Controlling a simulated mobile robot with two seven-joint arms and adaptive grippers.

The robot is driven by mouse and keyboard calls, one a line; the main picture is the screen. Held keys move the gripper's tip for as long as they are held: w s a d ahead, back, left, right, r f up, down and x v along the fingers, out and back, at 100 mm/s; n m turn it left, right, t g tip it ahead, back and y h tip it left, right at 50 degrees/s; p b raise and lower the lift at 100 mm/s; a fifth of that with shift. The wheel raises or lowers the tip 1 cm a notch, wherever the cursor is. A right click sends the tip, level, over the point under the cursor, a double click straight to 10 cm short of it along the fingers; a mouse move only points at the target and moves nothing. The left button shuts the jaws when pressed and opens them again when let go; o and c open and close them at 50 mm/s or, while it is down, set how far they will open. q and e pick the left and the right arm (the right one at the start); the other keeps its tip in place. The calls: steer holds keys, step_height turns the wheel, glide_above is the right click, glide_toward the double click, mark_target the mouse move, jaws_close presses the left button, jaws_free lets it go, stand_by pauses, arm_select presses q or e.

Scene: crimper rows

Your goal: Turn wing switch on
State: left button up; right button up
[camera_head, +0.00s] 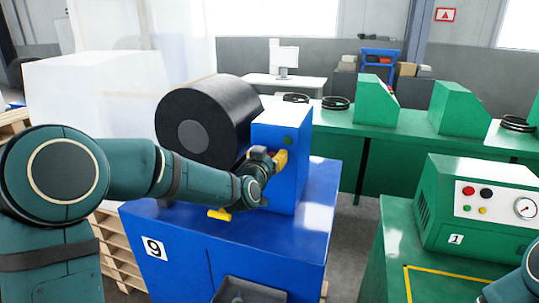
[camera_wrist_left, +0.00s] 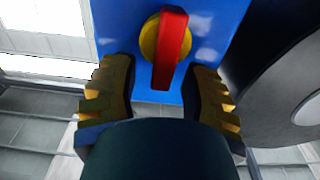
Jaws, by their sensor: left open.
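The wing switch (camera_wrist_left: 172,50) shows in the left wrist view as a red bar on a round yellow base, on a blue panel. Its bar stands close to upright in that view, tilted slightly. In the head view the switch is hidden behind my left gripper (camera_head: 272,163), at the front of the blue box (camera_head: 292,183) on the machine marked 9. My left gripper, also in the left wrist view (camera_wrist_left: 158,95), is open. Its yellow-ridged fingers sit either side of and below the switch bar, apart from it, with nothing between them.
A black roll (camera_head: 200,122) stands close to the left of the blue box. The blue cabinet (camera_head: 175,235) lies below my left arm. At right is a green machine (camera_head: 440,228) marked 1. Green benches (camera_head: 420,128) run behind; a grey floor gap lies between.

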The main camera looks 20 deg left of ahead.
arm_select(q)
jaws_close()
steer(key=shift+d+m, duration=0.1)
steer(key=shift+m, duration=0.2)
steer(key=shift+s+d+m+b, duration=0.1)
steer(key=shift+d+m+b, duration=0.2)
steer(key=shift+m+b, duration=0.5)
steer(key=shift+d+f+m+b, duration=0.1)
steer(key=shift+d+f+m, duration=0.3)
steer(key=shift+m, duration=2.25)
steer(key=shift+d+f+m+b, duration=0.1)
steer(key=shift+d+f+m, duration=0.3)
steer(key=shift+m, duration=2.2)
steer(key=shift+d+f+m+b, duration=0.1)
steer(key=shift+d+f+m, duration=0.3)
steer(key=shift+m, duration=2.25)
steer(key=shift+a+f, duration=0.15)
steer(key=shift+a, duration=0.05)
